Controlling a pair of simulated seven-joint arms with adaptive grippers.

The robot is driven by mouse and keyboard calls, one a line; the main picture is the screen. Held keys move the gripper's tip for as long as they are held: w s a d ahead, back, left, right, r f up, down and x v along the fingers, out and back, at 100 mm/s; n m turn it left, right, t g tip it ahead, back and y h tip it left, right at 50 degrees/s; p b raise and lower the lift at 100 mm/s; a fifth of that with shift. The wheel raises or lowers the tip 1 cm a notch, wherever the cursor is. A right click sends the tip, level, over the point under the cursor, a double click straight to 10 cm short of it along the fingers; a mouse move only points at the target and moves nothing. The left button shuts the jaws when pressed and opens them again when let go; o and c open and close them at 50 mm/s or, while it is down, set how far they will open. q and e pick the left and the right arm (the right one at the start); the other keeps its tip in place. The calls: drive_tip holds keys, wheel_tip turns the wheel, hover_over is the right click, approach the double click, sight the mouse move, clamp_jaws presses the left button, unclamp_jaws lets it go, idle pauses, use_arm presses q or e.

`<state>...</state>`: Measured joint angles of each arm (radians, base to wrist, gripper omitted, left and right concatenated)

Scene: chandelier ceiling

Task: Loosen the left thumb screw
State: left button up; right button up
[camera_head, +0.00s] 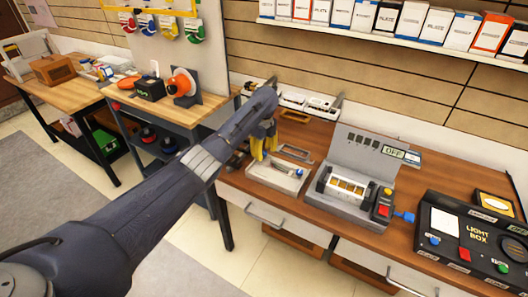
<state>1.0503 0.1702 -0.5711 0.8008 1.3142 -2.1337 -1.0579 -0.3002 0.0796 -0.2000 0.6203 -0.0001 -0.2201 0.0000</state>
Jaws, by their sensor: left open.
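No thumb screw can be made out clearly at this size. A grey device (362,150) with an upright back panel and an "OFF" label stands on the wooden workbench; a framed cylinder (345,187) lies across its front. A red and black switch block (383,205) with a blue knob (404,216) is at its right side. My left arm reaches across from the lower left. My left gripper (264,130) is open at the back left of the bench, left of the device and apart from it. Its fingertips are partly hidden among yellow and dark items. My right gripper is out of view.
A light tray (278,180) with a small tool sits between my left gripper and the device. A black light box (470,240) is at the right. White bins (310,102) line the back. A shelf of boxes (400,38) hangs above. Bare wood (430,185) shows right of the device.

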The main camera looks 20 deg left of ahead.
use_arm(q)
drive_tip(key=shift+c, duration=0.4)
clamp_jaws()
